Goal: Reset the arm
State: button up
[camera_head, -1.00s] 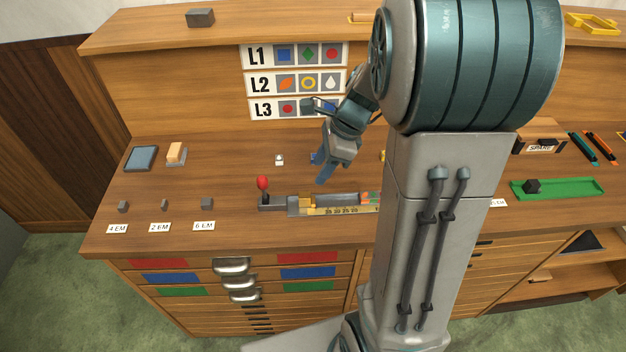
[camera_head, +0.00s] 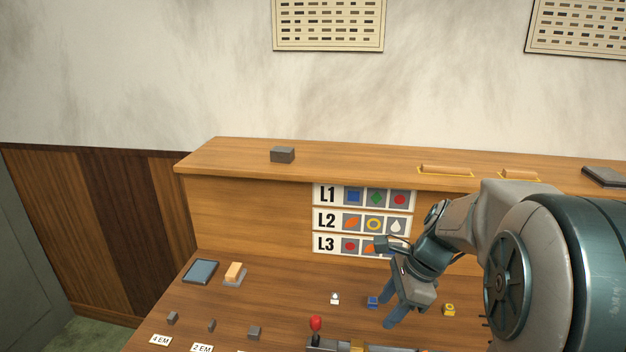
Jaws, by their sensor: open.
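My gripper (camera_head: 394,309) hangs at the end of my arm above the bench top, in front of the L1, L2 and L3 sign rows. Its fingers point down and are apart, with nothing seen between them. A small blue piece (camera_head: 372,302) stands just left of the fingers, and a small yellow piece (camera_head: 449,310) stands to the right. A small white piece (camera_head: 335,298) stands further left. My arm reaches in from the right and covers the right part of the bench.
A red-knobbed lever (camera_head: 316,324) stands at the front of the bench. A blue pad (camera_head: 200,271) and a tan block on a grey base (camera_head: 235,272) sit at the left. Small grey blocks (camera_head: 254,332) stand by labels. A dark block (camera_head: 283,155) rests on the upper shelf (camera_head: 230,153).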

jog(key=s+a+r+n+t+h, duration=0.1)
jog(key=s+a+n+h, duration=0.1)
jog(key=s+n, duration=0.4)
jog(key=s+a+r+n+t+h, duration=0.1)
jog(key=s+a+n+h, duration=0.1)
jog(key=s+n, duration=0.5)
jog(key=n, duration=0.6)
jog(key=shift+s+r, duration=0.2)
jog(key=shift+r, duration=0.2)
